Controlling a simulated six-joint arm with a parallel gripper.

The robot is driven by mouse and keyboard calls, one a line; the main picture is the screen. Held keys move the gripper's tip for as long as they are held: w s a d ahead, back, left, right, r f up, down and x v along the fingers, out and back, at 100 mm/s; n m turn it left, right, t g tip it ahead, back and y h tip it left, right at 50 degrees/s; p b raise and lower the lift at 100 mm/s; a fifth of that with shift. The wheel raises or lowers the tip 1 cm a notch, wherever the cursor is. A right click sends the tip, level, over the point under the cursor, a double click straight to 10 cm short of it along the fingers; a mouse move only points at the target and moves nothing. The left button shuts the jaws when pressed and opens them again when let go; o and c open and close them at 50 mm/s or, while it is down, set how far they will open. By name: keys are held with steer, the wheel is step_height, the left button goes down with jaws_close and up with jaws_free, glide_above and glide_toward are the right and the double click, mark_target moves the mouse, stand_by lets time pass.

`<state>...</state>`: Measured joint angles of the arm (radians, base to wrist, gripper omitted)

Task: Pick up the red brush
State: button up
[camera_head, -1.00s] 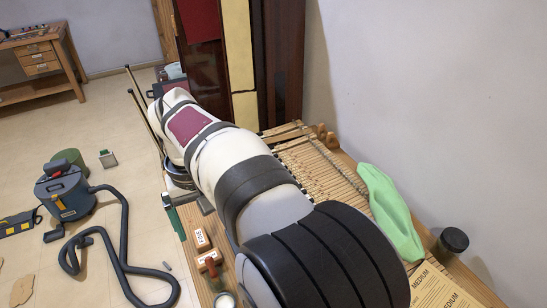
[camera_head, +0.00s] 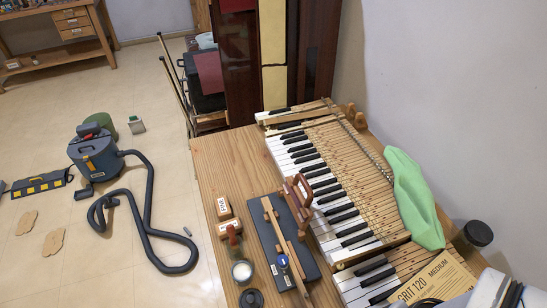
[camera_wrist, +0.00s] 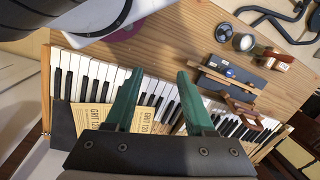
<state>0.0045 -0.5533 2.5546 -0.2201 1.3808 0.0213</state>
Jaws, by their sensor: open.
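A small red-handled item (camera_head: 232,236) stands beside the lettered wooden blocks on the left part of the bench; it seems to be the red brush, though its bristles are not clear. In the wrist view the same reddish item (camera_wrist: 269,52) shows at the upper right, next to the blocks. My gripper (camera_wrist: 158,75) has two green fingers spread wide with nothing between them. It is over the near end of the piano keys (camera_wrist: 88,80), well apart from the red item. The gripper itself is out of the head view.
Lettered wooden blocks (camera_head: 223,208), a glass jar (camera_head: 243,271) and a dark round lid (camera_head: 251,299) crowd the red item. A green cloth (camera_head: 413,195) and black cup (camera_head: 478,234) lie far right. Bare bench lies behind the blocks.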

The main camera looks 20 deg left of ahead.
steer(key=w+a+r, duration=0.3)
steer(key=w+a, duration=0.2)
steer(key=w, duration=0.3)
steer(key=m+h, duration=0.2)
steer(key=m, duration=0.1)
glide_above(232, 235)
step_height(232, 235, down, 4)
steer(key=r, duration=0.1)
steer(key=f, duration=1.5)
steer(key=shift+w+a+f, duration=0.25)
steer(key=shift+f, duration=0.15)
jaws_close()
